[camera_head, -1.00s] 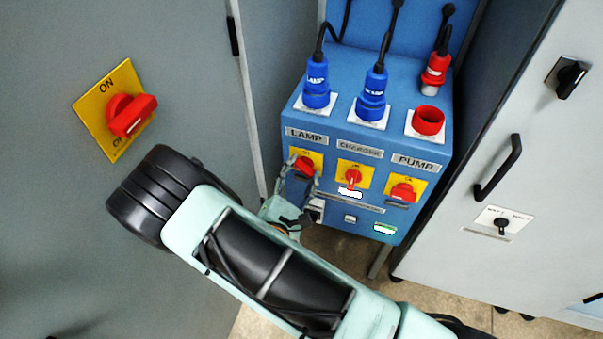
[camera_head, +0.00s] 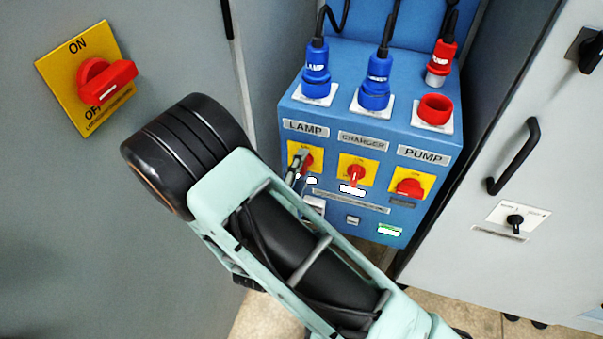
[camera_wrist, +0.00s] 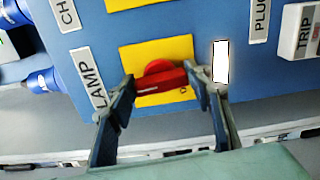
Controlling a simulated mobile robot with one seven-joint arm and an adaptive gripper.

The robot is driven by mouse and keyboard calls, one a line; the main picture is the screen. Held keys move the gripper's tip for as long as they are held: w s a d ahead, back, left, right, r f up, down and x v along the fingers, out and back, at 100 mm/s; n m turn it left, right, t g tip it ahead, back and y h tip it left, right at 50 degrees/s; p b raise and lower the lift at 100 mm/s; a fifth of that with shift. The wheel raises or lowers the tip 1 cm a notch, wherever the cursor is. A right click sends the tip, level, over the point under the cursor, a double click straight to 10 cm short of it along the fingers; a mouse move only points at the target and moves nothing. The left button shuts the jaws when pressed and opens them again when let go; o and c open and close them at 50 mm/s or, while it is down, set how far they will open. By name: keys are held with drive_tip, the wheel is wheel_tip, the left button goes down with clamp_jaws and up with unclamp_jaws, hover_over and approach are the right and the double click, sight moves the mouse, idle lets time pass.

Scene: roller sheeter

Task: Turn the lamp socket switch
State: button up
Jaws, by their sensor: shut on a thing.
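The lamp switch (camera_head: 308,161) is a red rotary handle on a yellow plate (camera_wrist: 132,54), under the LAMP label (camera_head: 306,129) on a blue socket box. In the wrist view the red handle (camera_wrist: 160,77) lies nearly level across the picture, at about a right angle to the LAMP lettering. My gripper (camera_wrist: 159,79) is shut on the handle, one fingertip at each end of it. In the head view my gripper (camera_head: 299,165) is seen nearly edge-on at the switch and partly covers it.
The charger switch (camera_head: 355,174) and pump switch (camera_head: 409,187) sit to the right. Blue plugs (camera_head: 316,70) stand above. A larger red switch (camera_head: 106,80) is on the grey cabinet at left. A grey cabinet with a black handle (camera_head: 515,155) stands close at right.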

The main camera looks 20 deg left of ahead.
drive_tip(key=shift+m+b, duration=0.4)
drive_tip(key=shift+m, duration=0.2)
drive_tip(key=o, duration=1.2)
drive_tip(key=shift+c, duration=0.2)
drive_tip(key=shift+s, duration=0.1)
drive_tip(key=s, duration=1.1)
drive_tip(key=shift+s+a, duration=0.4)
drive_tip(key=shift+a, duration=0.05)
